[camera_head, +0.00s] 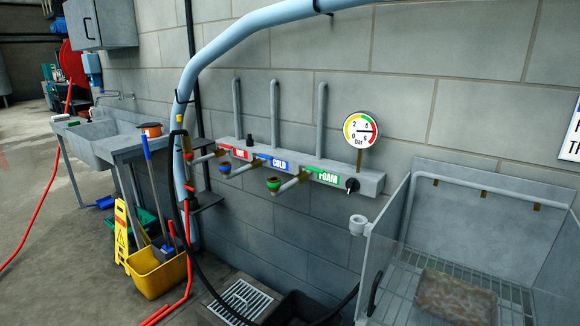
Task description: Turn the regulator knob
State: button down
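The likely regulator knob is a small black knob (352,185) on the right end of a grey wall manifold (370,184). A round pressure gauge (361,130) marked "bar" stands on a short brass stem just above it. Its dial has yellow, green and red bands, and its needle seems to point right. Another small black knob (249,140) sits on top of the manifold near the red label, so I cannot be sure which one is the regulator. My gripper is not in view.
COLD (280,163) and FOAM (327,179) outlets project from the manifold. A clear-walled basin (420,176) with a grate and a brown block stands at right. A light blue pipe (240,35) arches over the left. A yellow mop bucket (157,275) and red hose lie lower left.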

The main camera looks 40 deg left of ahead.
aim_at(353, 185)
jog(key=i+j, duration=0.1)
jog(key=j, duration=0.3)
jog(key=i+j, duration=0.15)
jog(key=j, duration=0.25)
jog(key=i+j, duration=0.1)
jog(key=j, duration=0.35)
jog(key=i+j, duration=0.1)
jog(key=j, duration=0.3)
jog(key=i+j+u, duration=0.1)
jog(key=j, duration=0.3)
jog(key=i+j, duration=0.2)
jog(key=j, duration=0.2)
